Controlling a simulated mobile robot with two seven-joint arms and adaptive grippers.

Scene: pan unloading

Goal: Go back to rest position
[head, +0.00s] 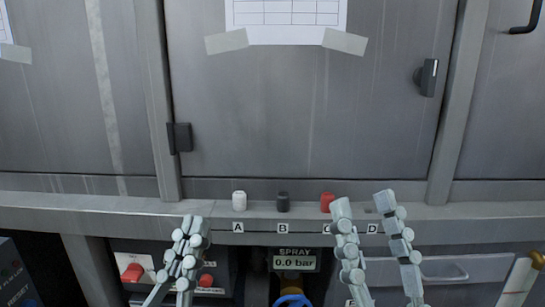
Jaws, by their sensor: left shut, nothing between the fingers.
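My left gripper (191,230) points up in front of the machine's ledge, left of the label A. Its two fingers are together, with nothing between them. My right gripper (363,206) is at the right, in front of the same ledge. Its fingers stand wide apart, nothing is held between them, and its left finger partly covers the label C.
A grey metal cabinet with a closed door (310,110) fills the back. On its ledge (100,205) are a white button (239,199), a black button (283,201) and a red button (327,202). Below are a spray display reading 0.0 bar (294,262) and red knobs (133,272).

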